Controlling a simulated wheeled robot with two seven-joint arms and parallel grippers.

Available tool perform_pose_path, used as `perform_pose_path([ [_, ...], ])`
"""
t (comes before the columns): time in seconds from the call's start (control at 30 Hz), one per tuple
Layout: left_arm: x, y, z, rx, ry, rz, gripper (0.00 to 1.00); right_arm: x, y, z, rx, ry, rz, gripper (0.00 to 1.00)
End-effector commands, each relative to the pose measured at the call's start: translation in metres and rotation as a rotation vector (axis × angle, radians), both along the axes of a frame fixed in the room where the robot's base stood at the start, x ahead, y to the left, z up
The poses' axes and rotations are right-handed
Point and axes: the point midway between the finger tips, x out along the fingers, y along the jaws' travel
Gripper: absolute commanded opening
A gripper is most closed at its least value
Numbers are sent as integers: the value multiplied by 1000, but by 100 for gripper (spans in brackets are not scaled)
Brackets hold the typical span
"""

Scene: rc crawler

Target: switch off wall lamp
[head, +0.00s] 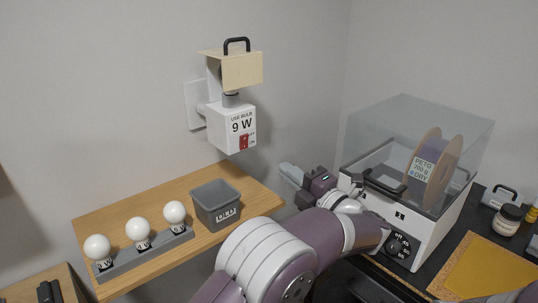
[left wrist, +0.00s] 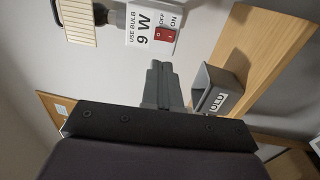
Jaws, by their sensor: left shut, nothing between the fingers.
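The wall lamp has a white box (head: 232,127) on a wall plate, marked "USE BULB 9 W", under a cream shade (head: 242,70) with a black handle. A red rocker switch (head: 243,142) sits on the box's front, with ON and OFF lettering. The switch also shows in the left wrist view (left wrist: 165,34). I cannot tell its position or whether the lamp glows. My left gripper (head: 286,169) is shut and empty, to the right of and below the box. In the left wrist view its fingers (left wrist: 157,68) point toward the box, apart from the switch. My right gripper is out of view.
A wooden shelf (head: 150,208) below the lamp holds a grey "OLD" bin (head: 216,204) and several white bulbs (head: 137,229) in a grey rack. A clear-lidded dryer (head: 420,225) with a spool stands right of my left arm. The wall between gripper and lamp is clear.

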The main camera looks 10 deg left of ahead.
Motion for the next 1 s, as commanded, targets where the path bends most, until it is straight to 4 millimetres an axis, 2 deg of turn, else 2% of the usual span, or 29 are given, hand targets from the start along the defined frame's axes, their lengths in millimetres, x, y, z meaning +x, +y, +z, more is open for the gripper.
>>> perform_pose_path([
  [0.4, 52, 68, 14, 1, 1, 3, 0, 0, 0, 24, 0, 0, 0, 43],
  [0.6, 72, 93, 17, 1, 1, 1, 0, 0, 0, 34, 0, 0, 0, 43],
  [0.8, 80, 103, 17, 1, 1, -2, 0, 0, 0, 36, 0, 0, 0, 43],
  [1.0, 80, 103, 16, 1, 1, -2, 0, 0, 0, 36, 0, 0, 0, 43],
])
